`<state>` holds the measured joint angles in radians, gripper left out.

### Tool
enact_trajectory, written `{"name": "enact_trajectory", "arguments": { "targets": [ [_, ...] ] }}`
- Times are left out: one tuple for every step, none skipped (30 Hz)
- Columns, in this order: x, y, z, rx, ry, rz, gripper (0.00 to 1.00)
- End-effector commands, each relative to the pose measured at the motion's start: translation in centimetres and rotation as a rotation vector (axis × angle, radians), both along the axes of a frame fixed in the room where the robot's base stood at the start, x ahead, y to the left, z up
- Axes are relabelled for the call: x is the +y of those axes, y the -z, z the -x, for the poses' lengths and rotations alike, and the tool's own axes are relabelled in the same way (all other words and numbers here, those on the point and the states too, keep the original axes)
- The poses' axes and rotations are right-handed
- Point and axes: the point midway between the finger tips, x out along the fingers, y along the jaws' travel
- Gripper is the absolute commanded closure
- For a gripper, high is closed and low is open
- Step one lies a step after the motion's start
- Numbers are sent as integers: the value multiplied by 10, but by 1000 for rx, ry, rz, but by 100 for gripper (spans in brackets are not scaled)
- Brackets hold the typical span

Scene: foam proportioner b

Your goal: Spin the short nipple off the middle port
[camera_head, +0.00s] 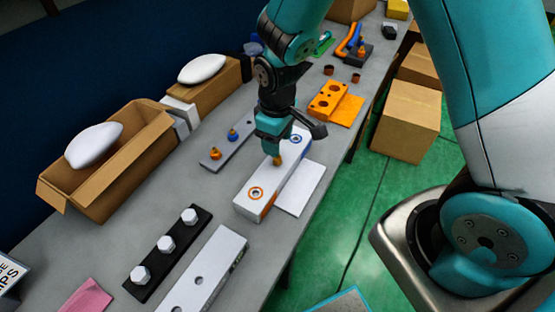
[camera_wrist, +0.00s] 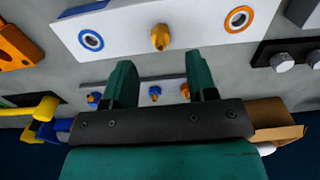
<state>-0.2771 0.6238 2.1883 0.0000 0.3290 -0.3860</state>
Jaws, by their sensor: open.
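A white block (camera_head: 246,204) lies on the grey bench and also shows in the wrist view (camera_wrist: 200,30). The short brass nipple (camera_wrist: 160,38) stands in its middle port, between a blue-ringed port (camera_wrist: 91,40) and an orange-ringed port (camera_wrist: 238,19). In the head view the nipple (camera_head: 277,160) shows just below my gripper (camera_head: 273,148). In the wrist view my gripper (camera_wrist: 159,62) is open, its two teal fingers apart with nothing held between them. The nipple appears beyond the fingertips, roughly centred on the gap. I cannot tell how far off they are in depth.
A grey bar (camera_head: 226,145) with blue and orange fittings lies left of the block. A white sheet (camera_head: 302,190) and an orange block (camera_head: 327,100) lie to its right and behind. A black bar (camera_head: 150,262) with white hex pieces and open cartons (camera_head: 120,175) stand nearer left.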

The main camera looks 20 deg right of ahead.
Motion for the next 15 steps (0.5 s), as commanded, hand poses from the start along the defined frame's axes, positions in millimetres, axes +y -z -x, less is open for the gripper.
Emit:
{"name": "enact_trajectory", "arguments": {
  "targets": [
    [0,-15,-1,-7,0,-2,48],
    [0,-23,-2,-8,0,-3,48],
    [0,-33,-1,-8,0,-3,48],
    [0,-41,-1,-8,0,-3,48],
    [0,-48,-1,-7,0,-1,48],
    [0,-58,-1,-7,0,-1,48],
    [0,-66,-1,-7,0,-2,48],
    [0,-72,-1,-7,0,-2,48],
    [0,-80,-1,-7,0,-1,48],
    [0,-86,-1,-5,-1,-2,48],
    [0,-91,-1,-5,-1,-2,48],
    [0,-97,-1,-4,-1,-1,48],
    [0,-102,-1,-4,-1,-1,48],
    [0,-105,-1,-2,-1,0,48],
    [0,-109,-1,-3,-1,-1,48]
  ]
}}
